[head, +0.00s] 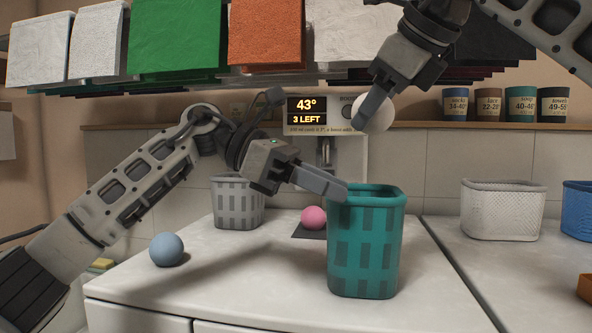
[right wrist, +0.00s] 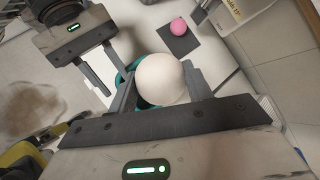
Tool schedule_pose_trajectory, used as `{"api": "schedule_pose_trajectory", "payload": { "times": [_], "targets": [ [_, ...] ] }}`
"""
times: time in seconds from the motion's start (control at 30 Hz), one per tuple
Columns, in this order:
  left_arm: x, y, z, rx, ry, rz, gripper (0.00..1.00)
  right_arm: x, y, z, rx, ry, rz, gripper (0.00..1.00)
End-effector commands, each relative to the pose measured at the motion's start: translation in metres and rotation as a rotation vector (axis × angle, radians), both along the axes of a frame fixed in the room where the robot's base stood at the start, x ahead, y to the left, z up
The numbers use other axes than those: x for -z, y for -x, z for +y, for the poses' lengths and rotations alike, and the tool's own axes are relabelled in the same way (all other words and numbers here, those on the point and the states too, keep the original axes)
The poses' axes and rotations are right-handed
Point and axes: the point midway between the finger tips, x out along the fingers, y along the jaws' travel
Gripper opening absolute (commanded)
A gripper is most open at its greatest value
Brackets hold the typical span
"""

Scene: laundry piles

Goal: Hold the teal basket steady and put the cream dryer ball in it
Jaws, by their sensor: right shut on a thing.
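The teal basket (head: 365,250) stands upright on the white top near the middle of the head view. Part of its rim shows behind the ball in the right wrist view (right wrist: 122,77). My right gripper (head: 372,112) is above the basket, shut on the cream dryer ball (head: 379,114); the ball fills the space between its fingers in the right wrist view (right wrist: 161,80). The ball is well above the rim, apart from the basket. My left gripper (head: 325,184) reaches from the left with its fingertips at the basket's near left rim. Whether its fingers grip the wall is unclear.
A blue ball (head: 166,249) lies at the left, and a pink ball (head: 313,217) on a dark pad behind. A grey basket (head: 238,202) stands behind, a white basket (head: 503,210) at the right. A shelf of folded cloths hangs above.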

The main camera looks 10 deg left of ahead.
Motion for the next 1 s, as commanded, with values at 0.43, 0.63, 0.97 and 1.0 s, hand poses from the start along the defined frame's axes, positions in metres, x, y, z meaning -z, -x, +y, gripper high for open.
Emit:
{"api": "schedule_pose_trajectory", "payload": {
  "times": [0.43, 0.63, 0.97, 1.0],
  "targets": [
    [0.021, -0.001, -0.052, 0.001, 0.002, 0.001, 0.32, 0.000, 0.000, 0.000, 0.000, 0.000, 0.000, 0.28],
    [0.022, -0.001, -0.054, 0.001, 0.002, 0.001, 0.32, 0.000, 0.000, 0.000, 0.000, 0.000, 0.000, 0.28],
    [0.022, -0.001, -0.054, 0.001, 0.002, 0.001, 0.00, 0.000, 0.000, 0.000, 0.000, 0.000, 0.000, 0.28],
    [0.022, -0.001, -0.054, 0.000, 0.002, 0.002, 0.00, 0.000, 0.000, 0.000, 0.000, 0.000, 0.000, 0.28]
  ]
}}
